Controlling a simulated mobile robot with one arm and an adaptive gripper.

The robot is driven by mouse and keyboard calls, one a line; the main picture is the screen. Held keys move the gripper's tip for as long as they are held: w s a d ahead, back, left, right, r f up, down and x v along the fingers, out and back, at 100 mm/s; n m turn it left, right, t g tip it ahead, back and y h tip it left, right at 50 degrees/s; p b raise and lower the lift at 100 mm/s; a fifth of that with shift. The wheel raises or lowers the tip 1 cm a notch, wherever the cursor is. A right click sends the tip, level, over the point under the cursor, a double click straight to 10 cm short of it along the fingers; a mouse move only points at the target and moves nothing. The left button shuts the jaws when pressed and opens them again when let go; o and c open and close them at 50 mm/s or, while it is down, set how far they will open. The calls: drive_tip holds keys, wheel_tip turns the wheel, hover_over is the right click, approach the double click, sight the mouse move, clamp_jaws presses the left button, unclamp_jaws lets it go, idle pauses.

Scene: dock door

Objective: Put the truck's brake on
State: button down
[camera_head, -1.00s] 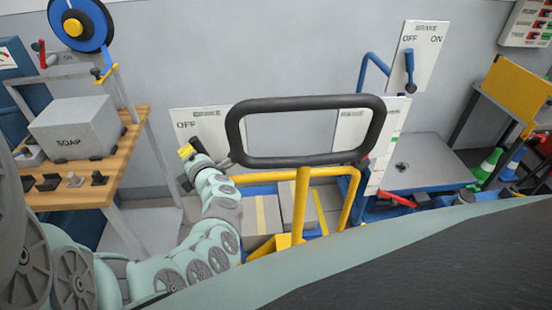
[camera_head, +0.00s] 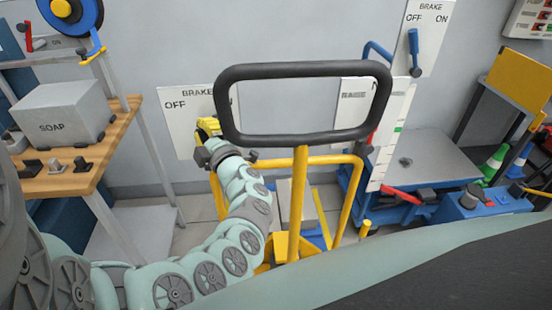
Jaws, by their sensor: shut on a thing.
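The yellow truck (camera_head: 300,200) with a black loop handle (camera_head: 305,68) stands in front of the wall. Behind the handle's left side is a white board (camera_head: 180,135) marked BRAKE, with OFF at its left; the handle hides its right part. My gripper (camera_head: 208,128) is in front of this board, just left of the handle. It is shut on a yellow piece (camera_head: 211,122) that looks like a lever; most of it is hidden. A second BRAKE board (camera_head: 428,50), with OFF and ON, hangs upper right and has a blue lever (camera_head: 414,55).
A wooden bench (camera_head: 95,170) with a SOAP box (camera_head: 62,115) stands at left. A blue lift table (camera_head: 425,160) with a red pedal (camera_head: 402,195) is at right, beside a white board marked RAISE (camera_head: 352,97).

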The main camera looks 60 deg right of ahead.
drive_tip(key=shift+s+d+f+m+t+h+b, duration=0.15)
drive_tip(key=shift+s+d+m+t+h+b, duration=0.2)
drive_tip(key=shift+m, duration=0.3)
drive_tip(key=shift+s+d+f+m+t+h+b, duration=0.15)
drive_tip(key=shift+s+d+m+b, duration=0.2)
drive_tip(key=shift+s+m, duration=0.25)
drive_tip(key=shift+r, duration=0.1)
drive_tip(key=shift+w, duration=0.15)
